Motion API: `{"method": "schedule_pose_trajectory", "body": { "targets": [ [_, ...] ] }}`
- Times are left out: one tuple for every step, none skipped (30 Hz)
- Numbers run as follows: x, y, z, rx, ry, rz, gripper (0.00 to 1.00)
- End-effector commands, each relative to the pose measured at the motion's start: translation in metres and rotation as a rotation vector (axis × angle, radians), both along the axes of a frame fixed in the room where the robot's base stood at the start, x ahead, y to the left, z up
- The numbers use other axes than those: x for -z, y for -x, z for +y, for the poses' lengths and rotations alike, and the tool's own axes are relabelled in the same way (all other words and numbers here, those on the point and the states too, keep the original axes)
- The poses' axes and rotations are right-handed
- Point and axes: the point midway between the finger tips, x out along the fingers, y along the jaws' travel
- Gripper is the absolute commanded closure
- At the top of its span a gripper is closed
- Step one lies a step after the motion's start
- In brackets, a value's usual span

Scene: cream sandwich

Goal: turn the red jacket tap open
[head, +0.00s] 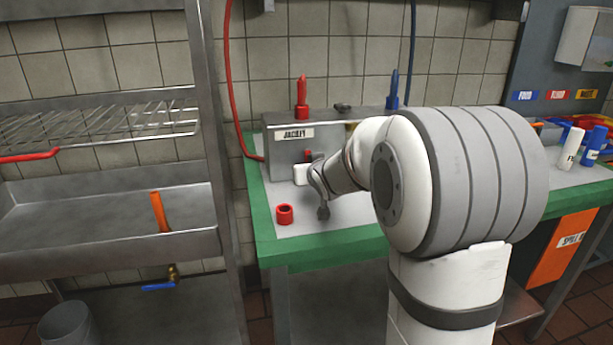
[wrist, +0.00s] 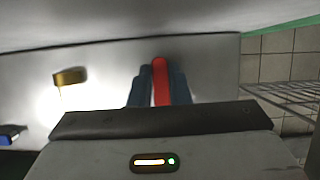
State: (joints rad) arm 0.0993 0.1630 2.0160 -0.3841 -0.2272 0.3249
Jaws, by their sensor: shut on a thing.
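The red jacket tap (head: 308,155) shows as a small red piece on the front of a grey metal box labelled JACKET (head: 335,135). In the wrist view its red handle (wrist: 160,68) stands between the two dark fingers of my gripper (wrist: 158,88). My gripper is shut on the handle. In the head view my wrist and arm hide much of the gripper and the right part of the box front. How far the tap is turned cannot be told.
Red (head: 302,98) and blue (head: 392,92) upright fittings stand at the box, with hoses on the wall. A red ring (head: 284,214) lies on the green-edged table (head: 345,237). A brass piece (wrist: 70,76) and a blue piece (wrist: 10,135) show in the wrist view. A metal rack (head: 205,130) stands left.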

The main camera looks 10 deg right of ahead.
Motion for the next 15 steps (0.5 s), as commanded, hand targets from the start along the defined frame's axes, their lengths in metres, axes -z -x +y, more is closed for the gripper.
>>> {"method": "schedule_pose_trajectory", "body": {
  "targets": [
    [-0.0062,-0.0014,-0.0006,0.000,0.002,-0.013,1.00],
    [-0.0065,-0.0014,-0.0005,0.000,0.002,-0.013,1.00],
    [-0.0067,-0.0015,-0.0005,0.000,0.002,-0.013,1.00],
    [-0.0068,-0.0014,-0.0005,-0.001,0.002,-0.014,1.00],
    [-0.0069,-0.0015,-0.0005,-0.001,0.002,-0.014,1.00],
    [-0.0070,-0.0015,-0.0004,-0.001,0.002,-0.014,1.00],
    [-0.0071,-0.0015,-0.0004,-0.001,0.002,-0.014,1.00],
    [-0.0072,-0.0016,-0.0004,-0.001,0.002,-0.014,1.00],
    [-0.0072,-0.0016,-0.0004,-0.001,0.002,-0.015,1.00],
    [-0.0072,-0.0016,-0.0003,-0.001,0.002,-0.015,0.82],
    [-0.0071,-0.0015,-0.0003,-0.001,0.002,-0.014,0.80],
    [-0.0065,-0.0014,-0.0003,-0.001,0.002,-0.013,0.76],
    [-0.0060,-0.0013,-0.0002,-0.001,0.002,-0.012,0.74],
    [-0.0055,-0.0012,-0.0001,-0.001,0.002,-0.011,0.71],
    [-0.0048,-0.0012,0.0000,-0.001,0.002,-0.010,0.68]
  ]
}}
